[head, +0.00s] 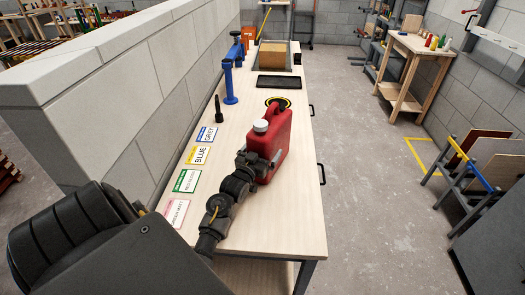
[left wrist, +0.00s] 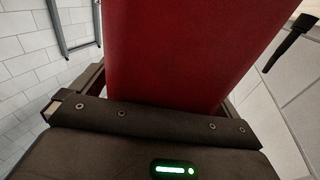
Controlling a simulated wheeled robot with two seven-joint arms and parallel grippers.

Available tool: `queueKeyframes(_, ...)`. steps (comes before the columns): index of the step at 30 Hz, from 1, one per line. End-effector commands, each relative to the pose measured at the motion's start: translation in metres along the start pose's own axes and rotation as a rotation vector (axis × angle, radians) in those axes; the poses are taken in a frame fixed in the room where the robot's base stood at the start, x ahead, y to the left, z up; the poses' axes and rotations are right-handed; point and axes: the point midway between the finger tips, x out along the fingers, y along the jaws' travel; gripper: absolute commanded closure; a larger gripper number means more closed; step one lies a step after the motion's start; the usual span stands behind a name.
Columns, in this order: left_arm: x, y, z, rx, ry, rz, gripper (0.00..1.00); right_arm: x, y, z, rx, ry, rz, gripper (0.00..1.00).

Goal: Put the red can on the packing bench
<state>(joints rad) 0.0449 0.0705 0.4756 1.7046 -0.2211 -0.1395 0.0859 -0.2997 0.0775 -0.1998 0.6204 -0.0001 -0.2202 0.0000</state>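The red can (head: 269,148), with a pale cap and a handle at its top, is upright over the near half of the pale wooden bench (head: 240,215). I cannot tell whether its base touches the bench top. My left gripper (head: 262,164) reaches in from the lower left, with its fingers at the can's lower part. In the left wrist view the red can (left wrist: 185,50) fills the space between the left fingers (left wrist: 160,104), which appear closed against its sides. The can's lower front is partly hidden by the gripper. My right gripper is not in view.
Colour-name cards (head: 201,155) lie along the bench's left side. A black upright post (head: 219,108), a blue clamp-like stand (head: 230,75), a yellow-and-black ring mark (head: 285,101), a black tray (head: 279,82) and a cardboard box (head: 274,54) are farther back. A block wall (head: 150,110) borders the left.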

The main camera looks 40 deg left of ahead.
Motion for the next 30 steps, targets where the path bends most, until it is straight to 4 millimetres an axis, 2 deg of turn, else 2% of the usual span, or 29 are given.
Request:
queueKeyframes(4, 0.0, 0.0, -0.003, 0.0, 0.001, 0.0, 0.0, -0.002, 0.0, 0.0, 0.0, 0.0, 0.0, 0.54)
queueKeyframes(7, -0.009, 0.0, 0.001, 0.001, -0.001, 0.0, 0.0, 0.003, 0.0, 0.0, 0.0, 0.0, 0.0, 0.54)
queueKeyframes(21, -0.1, 0.0, 0.001, -0.001, -0.002, 0.0, 0.0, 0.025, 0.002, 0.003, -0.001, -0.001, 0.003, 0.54)
queueKeyframes(24, -0.111, 0.0, 0.001, 0.0, -0.001, 0.0, 0.0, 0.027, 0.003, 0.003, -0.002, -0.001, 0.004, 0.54)
queueKeyframes(30, -0.12, 0.0, -0.001, -0.001, 0.0, 0.0, 0.0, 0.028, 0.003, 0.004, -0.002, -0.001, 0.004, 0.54)
